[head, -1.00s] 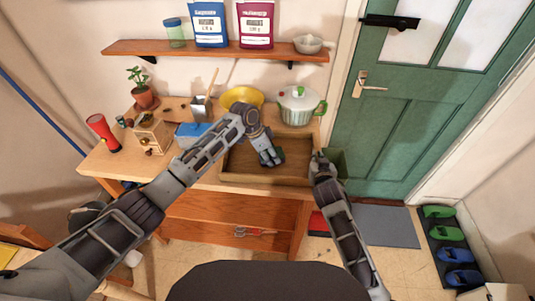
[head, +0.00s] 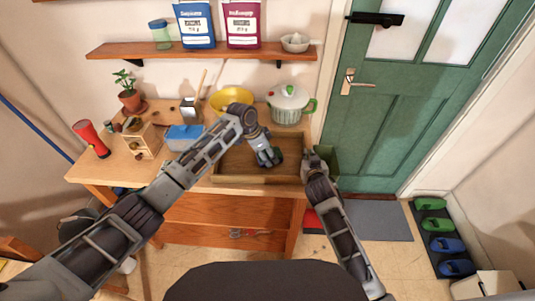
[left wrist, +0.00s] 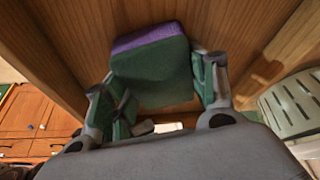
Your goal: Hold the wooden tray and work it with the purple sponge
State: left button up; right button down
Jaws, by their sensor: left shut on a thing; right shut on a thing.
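The wooden tray (head: 240,178) lies on the wooden table, a shallow box with raised sides. My left gripper (head: 268,158) reaches down into its right half. The left wrist view shows this gripper shut on the purple sponge (left wrist: 152,68), a block with a green body and a purple layer. The sponge is against or close to the tray's wooden floor; I cannot tell whether it touches. My right gripper (head: 309,157) is shut on the tray's right side wall; its fingertips are partly hidden by its own arm.
Behind the tray stand a yellow bowl (head: 231,101) and a white-and-green lidded pot (head: 290,104). A blue box (head: 184,138), a wooden grinder (head: 140,142) and a red torch (head: 90,139) stand to the left. A shelf (head: 200,51) hangs above. A green door (head: 385,140) is at right.

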pick_arm(q)
jog(key=shift+w+a+r, duration=0.1)
jog(key=shift+r, duration=2.8)
jog(key=shift+r, duration=1.45)
pick_arm(e)
jog(key=c, duration=1.5)
grip_release()
jog(key=shift+o, duration=0.2)
jog(key=shift+s, duration=0.15)
jog(key=shift+v, duration=5.9)
jog(key=shift+r, duration=0.1)
